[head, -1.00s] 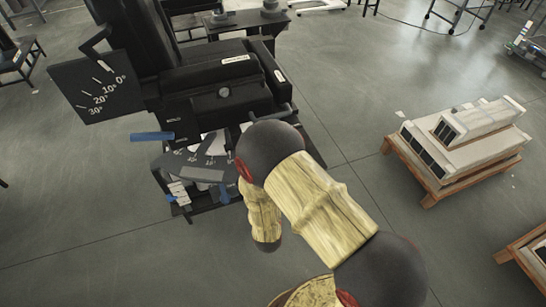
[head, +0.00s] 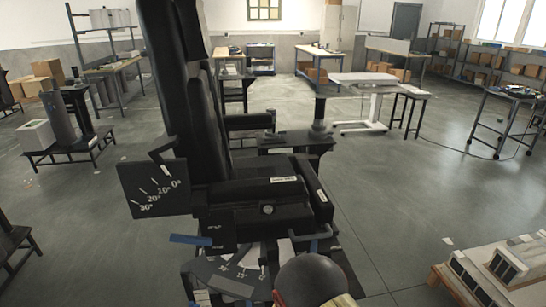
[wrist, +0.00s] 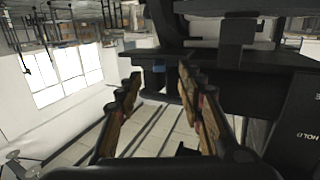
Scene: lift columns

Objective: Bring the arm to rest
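My gripper (wrist: 158,82) shows in the wrist view with its two fingers apart. It is open, and nothing is seen between the fingers. In the head view only a dark rounded joint of my arm shows at the bottom edge, in front of the black machine (head: 262,207). The gripper itself is out of the head view. In the wrist view the picture is tilted over, and dark machine-like parts (wrist: 245,88) fill the right side beyond the fingers. I cannot tell how far the fingers are from them.
The black machine carries an angle plate (head: 153,188) and a blue handle (head: 190,240). A low wooden pallet (head: 452,287) with white units (head: 510,262) stands at lower right. A white table (head: 362,79) and a wheeled cart (head: 512,93) stand farther back. Grey floor is clear right of the machine.

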